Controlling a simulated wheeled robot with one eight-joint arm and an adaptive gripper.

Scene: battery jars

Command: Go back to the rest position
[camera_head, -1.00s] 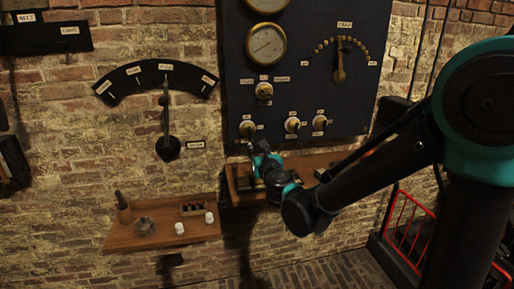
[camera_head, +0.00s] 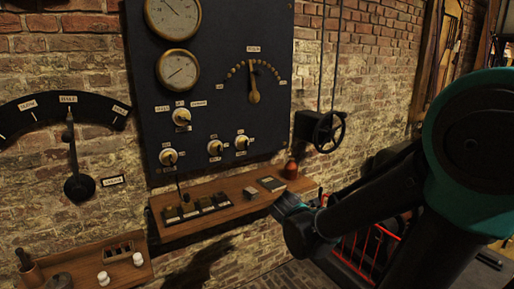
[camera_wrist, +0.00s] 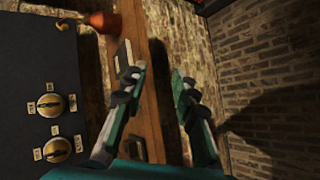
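My gripper (camera_head: 284,203) is at the right front edge of the upper wooden shelf (camera_head: 225,206), with my arm reaching in from the right. In the wrist view my gripper (camera_wrist: 157,78) has its two teal and dark fingers well apart. Nothing shows between them; the shelf (camera_wrist: 157,100) and a brick wall lie beyond. No rest position is marked in either view.
The shelf holds several dark switch-like blocks (camera_head: 193,208), a small grey box (camera_head: 251,193), a flat dark box (camera_head: 271,184) and a reddish jar (camera_head: 291,169). Above are a dark gauge panel (camera_head: 215,100) and a handwheel (camera_head: 329,131). A red railing (camera_head: 362,250) stands behind my arm.

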